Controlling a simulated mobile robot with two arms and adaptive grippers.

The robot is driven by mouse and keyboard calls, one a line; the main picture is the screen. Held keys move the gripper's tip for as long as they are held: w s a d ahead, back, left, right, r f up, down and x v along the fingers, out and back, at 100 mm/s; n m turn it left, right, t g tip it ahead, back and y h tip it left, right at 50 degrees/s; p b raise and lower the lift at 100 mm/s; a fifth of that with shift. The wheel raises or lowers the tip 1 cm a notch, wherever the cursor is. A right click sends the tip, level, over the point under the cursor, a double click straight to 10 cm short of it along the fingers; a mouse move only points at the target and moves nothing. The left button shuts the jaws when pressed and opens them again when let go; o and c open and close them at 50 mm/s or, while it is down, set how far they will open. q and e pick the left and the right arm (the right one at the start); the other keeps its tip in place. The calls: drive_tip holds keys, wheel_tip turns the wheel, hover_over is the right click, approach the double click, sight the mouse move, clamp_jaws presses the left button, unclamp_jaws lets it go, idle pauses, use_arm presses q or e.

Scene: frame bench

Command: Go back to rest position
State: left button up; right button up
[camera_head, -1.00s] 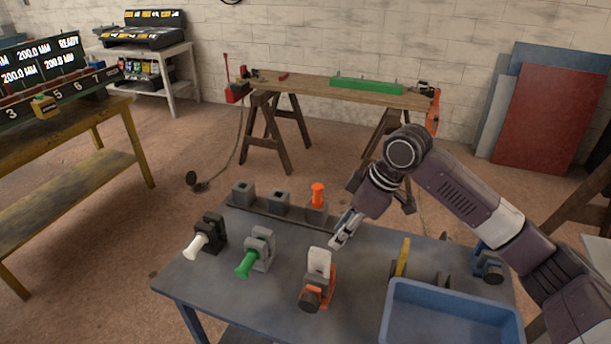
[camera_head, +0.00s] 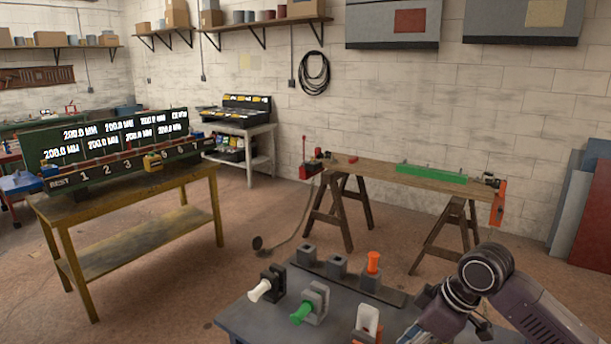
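My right arm comes in from the lower right. Its gripper (camera_head: 408,336) is only just in view at the bottom edge, right of the white and orange tool, so its opening cannot be made out. My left gripper is not in view. On the grey-blue table (camera_head: 262,318) stand a black holder with a white handle (camera_head: 260,291), a grey holder with a green handle (camera_head: 302,313) and an orange tool with a white plate (camera_head: 367,321). Behind them is a row of grey blocks, the right one holding an orange peg (camera_head: 373,262).
At left, a yellow-legged bench (camera_head: 130,225) carries a board (camera_head: 115,165) marked REST and numbers, with a yellow block (camera_head: 152,163) on its rail. A wooden sawhorse bench (camera_head: 385,171) with a green piece (camera_head: 431,173) stands behind.

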drive_tip(key=s+a+f+m, duration=0.1)
drive_tip(key=s+a+f, duration=0.3)
drive_tip(key=s+f, duration=0.25)
drive_tip(key=s+a+f+m, duration=0.1)
drive_tip(key=s+a+f, duration=0.45)
drive_tip(key=f, duration=0.25)
drive_tip(key=s+d+f+m+t+h, duration=0.1)
drive_tip(key=s+d+f+m+h, duration=0.1)
drive_tip(key=s+d+m, duration=0.45)
drive_tip(key=s+d+f+m+h, duration=0.15)
drive_tip(key=s+d, duration=0.25)
drive_tip(key=s, duration=0.5)
wheel_tip(320, 180, down, 28)
drive_tip(key=s+n+g+b, duration=0.1)
drive_tip(key=s, duration=0.1)
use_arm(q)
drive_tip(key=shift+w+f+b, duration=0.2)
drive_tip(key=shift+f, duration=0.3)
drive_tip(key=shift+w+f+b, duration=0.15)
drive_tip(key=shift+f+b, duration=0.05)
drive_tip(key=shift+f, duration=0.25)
use_arm(e)
drive_tip(key=s+d+f+g, duration=0.1)
drive_tip(key=s+d+f, duration=0.1)
drive_tip(key=s+f, duration=1.4)
drive_tip(key=shift+s+d, duration=0.15)
drive_tip(key=shift+s, duration=0.4)
